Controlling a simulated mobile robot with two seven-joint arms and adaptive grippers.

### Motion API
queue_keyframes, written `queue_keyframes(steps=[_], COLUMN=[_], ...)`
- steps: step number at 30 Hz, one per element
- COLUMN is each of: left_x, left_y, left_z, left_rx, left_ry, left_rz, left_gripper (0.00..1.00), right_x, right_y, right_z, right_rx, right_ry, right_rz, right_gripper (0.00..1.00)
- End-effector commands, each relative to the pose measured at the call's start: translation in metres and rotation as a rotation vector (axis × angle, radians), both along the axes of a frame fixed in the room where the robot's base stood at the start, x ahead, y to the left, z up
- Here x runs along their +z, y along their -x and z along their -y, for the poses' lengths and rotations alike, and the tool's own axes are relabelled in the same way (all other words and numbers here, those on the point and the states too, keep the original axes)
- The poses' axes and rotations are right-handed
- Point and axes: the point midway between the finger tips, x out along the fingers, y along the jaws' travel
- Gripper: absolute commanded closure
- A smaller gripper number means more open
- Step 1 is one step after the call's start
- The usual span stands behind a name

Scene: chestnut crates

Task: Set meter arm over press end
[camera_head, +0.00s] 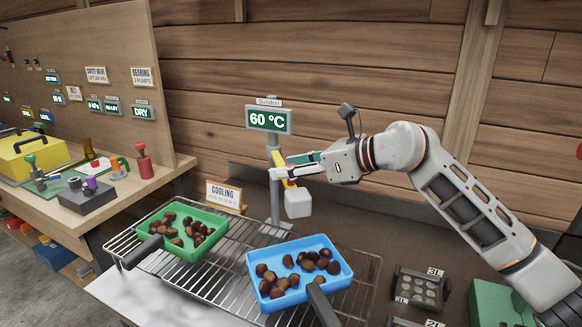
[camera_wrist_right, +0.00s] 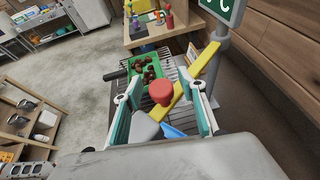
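The meter is a grey post with a "60 °C" display (camera_head: 268,120) behind the wire rack. Its yellow arm (camera_head: 284,181) carries a pale grey block (camera_head: 298,203) and hangs above the rack between the two pans. In the right wrist view, the yellow arm (camera_wrist_right: 203,78) has a red knob (camera_wrist_right: 161,92) on it. My right gripper (camera_head: 283,167) is at the arm. Its two fingers (camera_wrist_right: 166,112) stand apart on either side of the knob, with visible gaps. Nothing in view is labelled as the press end. My left gripper is not in view.
A green pan (camera_head: 215,224) and a blue pan (camera_head: 336,261), both holding chestnuts, sit on the wire rack (camera_head: 236,279). A "COOLING" sign (camera_head: 223,196) stands behind. A workbench (camera_head: 120,192) with tools is at left. A dark weight holder (camera_head: 421,287) lies at right.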

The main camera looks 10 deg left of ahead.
Motion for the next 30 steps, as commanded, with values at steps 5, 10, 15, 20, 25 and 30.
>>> queue_keyframes(steps=[5,10,15,20,25,30], left_x=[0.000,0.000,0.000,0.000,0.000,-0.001], left_y=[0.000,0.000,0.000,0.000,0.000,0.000], left_z=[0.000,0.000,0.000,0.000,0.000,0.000], left_rx=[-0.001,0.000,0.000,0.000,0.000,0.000], left_ry=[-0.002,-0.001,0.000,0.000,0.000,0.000], left_rz=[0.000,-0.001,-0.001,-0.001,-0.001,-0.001], left_gripper=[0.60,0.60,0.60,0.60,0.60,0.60], right_x=[0.001,0.010,0.024,0.035,0.043,0.046], right_y=[0.001,0.007,0.017,0.027,0.033,0.035], right_z=[0.004,0.026,0.057,0.083,0.099,0.105], right_rx=[-0.001,-0.002,-0.003,-0.001,0.000,0.000], right_ry=[0.001,0.002,0.002,0.001,0.000,0.001], right_rz=[-0.001,0.003,0.004,0.001,0.000,0.000], right_gripper=[0.59,0.59,0.59,0.59,0.59,0.59])
